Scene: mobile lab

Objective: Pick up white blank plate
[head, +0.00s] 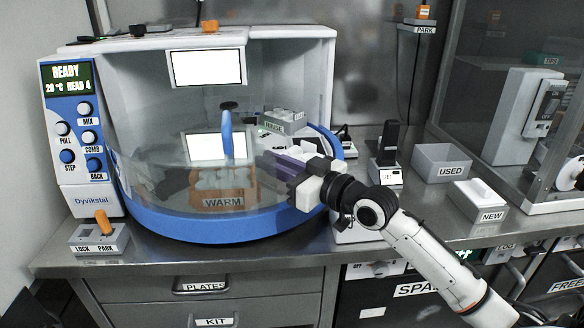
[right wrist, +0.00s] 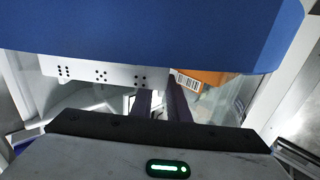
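I cannot single out a plain white plate with certainty; pale pieces show behind the clear cover in the blue-and-white machine (head: 225,232). My right gripper (head: 268,166) reaches in from the right, its purple fingers at the machine's right side, near the grey rack (head: 285,120). In the right wrist view the two dark fingers (right wrist: 161,100) stand a little apart, with nothing seen held between them. A white strip with black dots (right wrist: 100,75) and an orange piece with a barcode (right wrist: 195,77) lie ahead, partly hidden by a blue band (right wrist: 150,35). My left gripper is not seen.
An orange WARM block (head: 222,202) sits inside the machine. A grey USED bin (head: 442,163) and a white NEW box (head: 479,200) stand on the counter to the right. A LOCK/PARK block (head: 98,240) is at front left. A glass cabinet bounds the right.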

